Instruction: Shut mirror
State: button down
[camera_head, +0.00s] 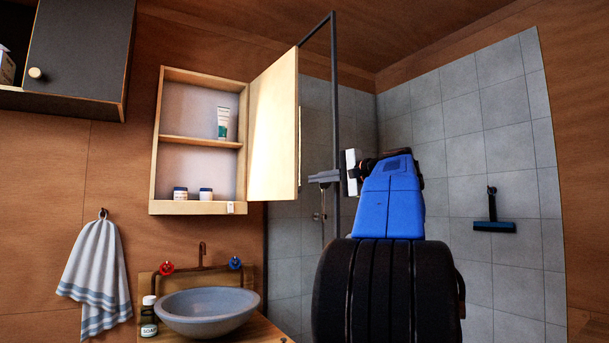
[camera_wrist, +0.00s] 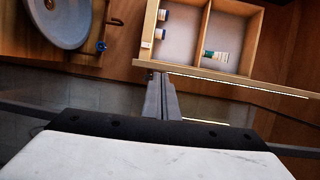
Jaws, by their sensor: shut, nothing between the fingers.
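The mirror cabinet (camera_head: 200,207) hangs on the wooden wall above the sink. Its door (camera_head: 273,128) stands open, swung out to the right, with its pale wooden inner face in view; the mirror face is turned away. In the wrist view the door (camera_wrist: 230,81) shows edge-on as a long strip across the picture. My gripper (camera_head: 312,180) is shut and empty, to the right of the door, on its mirror side. In the wrist view the fingertips of my gripper (camera_wrist: 158,77) lie close to the door's lower edge; I cannot tell whether they touch.
The cabinet holds a tube (camera_head: 223,123) and two jars. Below are a grey basin (camera_head: 207,312), a tap and a soap bottle (camera_head: 149,318). A dark shower frame (camera_head: 334,110) stands close behind my gripper. A towel (camera_head: 95,262) hangs at left.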

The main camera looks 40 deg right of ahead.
jog(key=w+d+r, duration=0.1)
jog(key=w+r, duration=0.1)
jog(key=w, duration=0.6)
jog(key=shift+d+r+t, duration=0.15)
jog(key=shift+d+t, duration=0.15)
dwell(0.5)
